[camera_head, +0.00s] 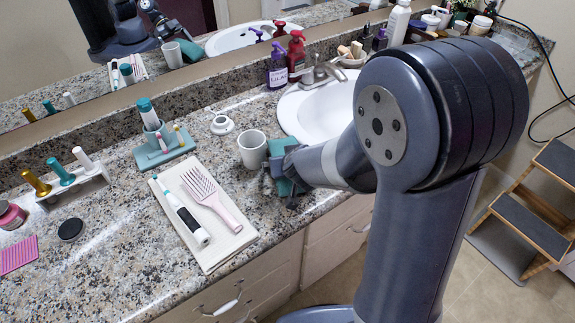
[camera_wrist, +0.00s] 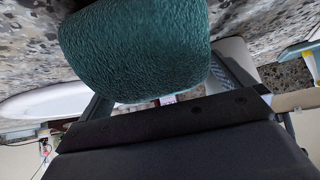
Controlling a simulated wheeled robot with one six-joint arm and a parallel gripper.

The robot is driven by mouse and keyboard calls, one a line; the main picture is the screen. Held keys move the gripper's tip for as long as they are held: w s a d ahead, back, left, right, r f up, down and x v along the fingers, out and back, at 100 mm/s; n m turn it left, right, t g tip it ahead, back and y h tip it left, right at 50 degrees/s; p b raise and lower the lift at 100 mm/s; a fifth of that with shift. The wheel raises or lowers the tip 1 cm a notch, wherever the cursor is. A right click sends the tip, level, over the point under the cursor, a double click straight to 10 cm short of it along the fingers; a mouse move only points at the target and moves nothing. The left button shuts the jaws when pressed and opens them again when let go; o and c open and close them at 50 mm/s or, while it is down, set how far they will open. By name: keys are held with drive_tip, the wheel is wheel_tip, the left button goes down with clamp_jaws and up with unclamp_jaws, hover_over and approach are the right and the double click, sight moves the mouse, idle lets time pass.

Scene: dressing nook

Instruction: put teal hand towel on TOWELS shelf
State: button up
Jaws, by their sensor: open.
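The teal hand towel (camera_head: 281,147) is at the counter's front, close to the basin and just right of a white mug (camera_head: 252,149). It looks rolled or folded into a thick bundle, and it fills the upper middle of the wrist view (camera_wrist: 135,50). My gripper (camera_head: 287,172) is at the towel and partly hides it. The jaws are open, with one finger on each side of the towel in the wrist view. I cannot tell whether the fingers touch it. No shelf marked TOWELS is visible.
The sink basin (camera_head: 318,117), faucet and soap bottles are at the back. A wooden step stool (camera_head: 527,217) stands at right.

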drive_tip(key=shift+w+f, duration=0.35)
drive_tip(key=c, duration=1.1)
drive_tip(key=shift+o, duration=0.2)
drive_tip(key=shift+r, duration=0.15)
wheel_tip(320, 180, up, 10)
drive_tip(key=p, duration=1)
